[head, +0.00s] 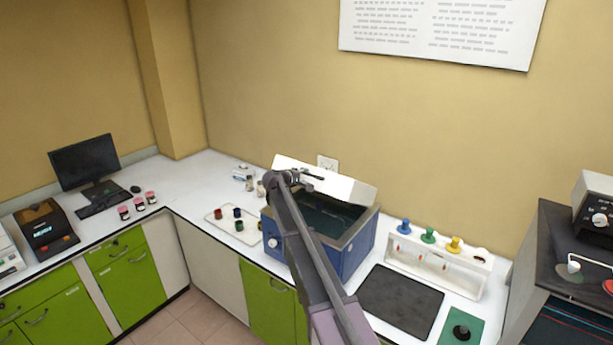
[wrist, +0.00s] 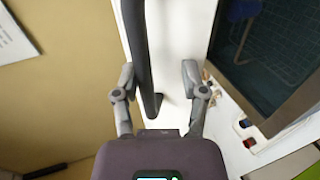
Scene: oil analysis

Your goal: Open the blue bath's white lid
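The blue bath (head: 352,258) stands on the white counter. Its white lid (head: 345,187) is raised along the back, tilted up, and the dark inside of the bath (head: 325,215) shows. In the wrist view the lid is a white strip (wrist: 185,30) beside the open bath (wrist: 275,45). A dark bar-like handle (wrist: 143,50) runs along the lid. My gripper (head: 312,176) is at the lid's left part, and my arm hides some of the bath. In the wrist view my gripper (wrist: 160,75) has its fingers apart, with the handle's end between them; I cannot tell whether they touch it.
A tray (head: 215,219) with small coloured-capped containers is left of the bath. A white rack (head: 440,268) with coloured knobs and a dark mat (head: 400,300) are to the right. The wall (head: 260,90) is close behind the lid. The counter (head: 185,190) has free room further left.

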